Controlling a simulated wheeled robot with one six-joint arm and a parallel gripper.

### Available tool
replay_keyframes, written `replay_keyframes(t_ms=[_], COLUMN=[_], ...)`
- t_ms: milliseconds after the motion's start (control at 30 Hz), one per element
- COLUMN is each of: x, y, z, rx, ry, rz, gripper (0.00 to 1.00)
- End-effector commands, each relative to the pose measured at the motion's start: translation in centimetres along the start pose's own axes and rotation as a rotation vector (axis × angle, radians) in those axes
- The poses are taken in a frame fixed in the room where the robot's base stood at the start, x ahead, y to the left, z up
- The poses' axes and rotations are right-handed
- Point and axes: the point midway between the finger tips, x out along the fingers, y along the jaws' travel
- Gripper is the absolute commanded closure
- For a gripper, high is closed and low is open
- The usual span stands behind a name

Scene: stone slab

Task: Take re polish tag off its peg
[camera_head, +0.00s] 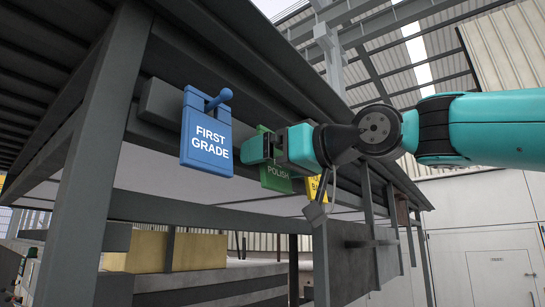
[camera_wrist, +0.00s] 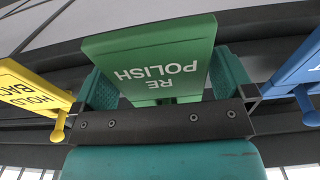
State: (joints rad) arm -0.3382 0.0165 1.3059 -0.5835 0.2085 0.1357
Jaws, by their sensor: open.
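The green RE POLISH tag (camera_wrist: 150,60) appears upside down in the wrist view. It sits between the two teal fingers of my gripper (camera_wrist: 165,82), one at each side. The fingers are apart. A small green part, perhaps its peg (camera_wrist: 160,101), shows at the tag's edge by the palm; most of it is hidden. In the head view, the lower part of the green tag (camera_head: 276,181) shows behind and below my gripper (camera_head: 262,148), which covers much of the rest. I cannot tell whether the fingers touch the tag.
A blue FIRST GRADE tag (camera_head: 207,137) hangs on its blue peg (camera_head: 220,98) to the left. A yellow tag (camera_head: 312,188) hangs just beyond the green one; it reads HOLD BACK in the wrist view (camera_wrist: 28,92). A grey post (camera_head: 105,130) stands at the left.

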Motion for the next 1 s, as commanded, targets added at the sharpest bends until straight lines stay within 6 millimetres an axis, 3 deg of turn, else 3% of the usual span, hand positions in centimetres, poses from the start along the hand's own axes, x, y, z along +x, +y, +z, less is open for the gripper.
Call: replay_keyframes(t_ms=[67,200,267,300,333,433,1000], x=[-0.01,-0.02,-0.03,-0.03,-0.03,-0.04,0.00], y=[0.00,0.00,0.00,0.00,0.00,0.00,0.00], z=[0.02,0.01,0.00,0.00,0.00,-0.01,0.20], rx=[0.000,0.000,0.000,0.000,0.000,0.000,0.000], ry=[0.000,0.000,0.000,0.000,0.000,0.000,0.056], rz=[0.000,0.000,0.000,0.000,-0.001,-0.001,0.000], gripper=[0.00,0.32,0.43,0.44,0.28,0.49,0.50])
